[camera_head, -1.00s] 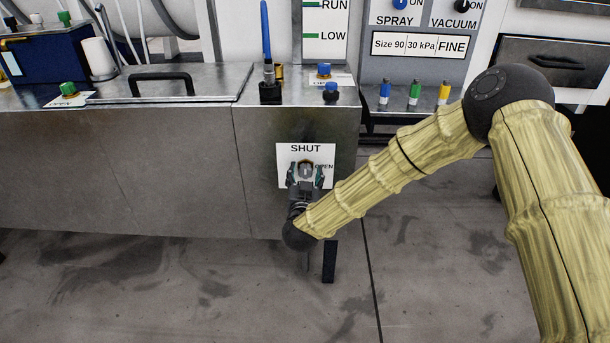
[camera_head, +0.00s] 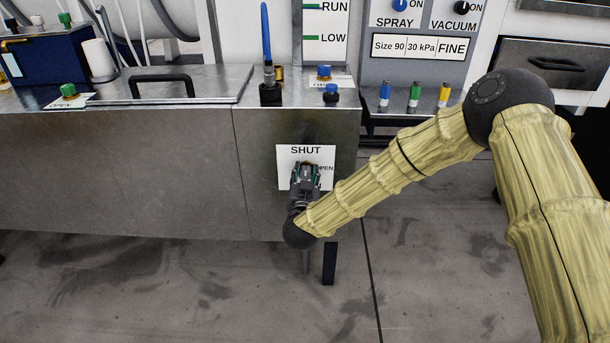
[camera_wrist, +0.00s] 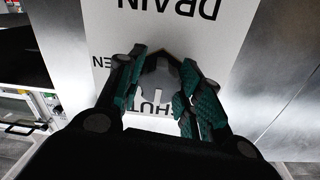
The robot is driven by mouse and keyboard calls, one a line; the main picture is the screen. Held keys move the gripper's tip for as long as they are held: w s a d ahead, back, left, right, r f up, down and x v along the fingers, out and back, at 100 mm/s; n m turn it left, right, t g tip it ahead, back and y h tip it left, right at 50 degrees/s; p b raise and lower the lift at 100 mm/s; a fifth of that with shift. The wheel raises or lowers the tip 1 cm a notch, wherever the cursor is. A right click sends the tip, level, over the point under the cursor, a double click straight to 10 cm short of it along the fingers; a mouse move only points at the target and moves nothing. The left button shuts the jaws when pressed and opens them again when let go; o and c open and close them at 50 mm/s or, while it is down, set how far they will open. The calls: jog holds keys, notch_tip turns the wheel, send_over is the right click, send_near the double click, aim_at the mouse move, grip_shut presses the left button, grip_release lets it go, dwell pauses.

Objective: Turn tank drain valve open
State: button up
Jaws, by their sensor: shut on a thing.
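The tank drain valve is a grey knob (camera_wrist: 155,82) in front of a white label plate (camera_head: 288,157) on the metal tank's front. The plate reads SHUT at the top and OPEN to the right in the head view. The wrist view shows the plate (camera_wrist: 185,35) upside down, with DRAIN also legible. A pale mark on the knob lies toward SHUT. My gripper (camera_head: 306,170) is at the plate, its green-padded fingers shut on the knob from two sides. It also shows in the wrist view (camera_wrist: 160,75). In the head view my fingers hide most of the knob.
The metal tank (camera_head: 180,170) has a lid with a black handle (camera_head: 161,83) on top. Blue knobs (camera_head: 331,92) and a blue lever (camera_head: 266,35) stand above the valve. A dark leg (camera_head: 329,262) is below. The floor in front is clear.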

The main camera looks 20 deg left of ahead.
jog(key=m+p, duration=0.1)
jog(key=m, duration=0.3)
jog(key=shift+m, duration=0.3)
jog(key=m, duration=0.4)
jog(key=shift+m+p, duration=0.3)
jog(key=shift+p, duration=0.05)
jog(key=m, duration=0.3)
jog(key=shift+f, duration=0.1)
jog(key=m, duration=0.5)
jog(key=shift+b, duration=0.35)
jog(key=o, duration=1)
jog(key=shift+o, duration=0.2)
jog(key=shift+s, duration=0.1)
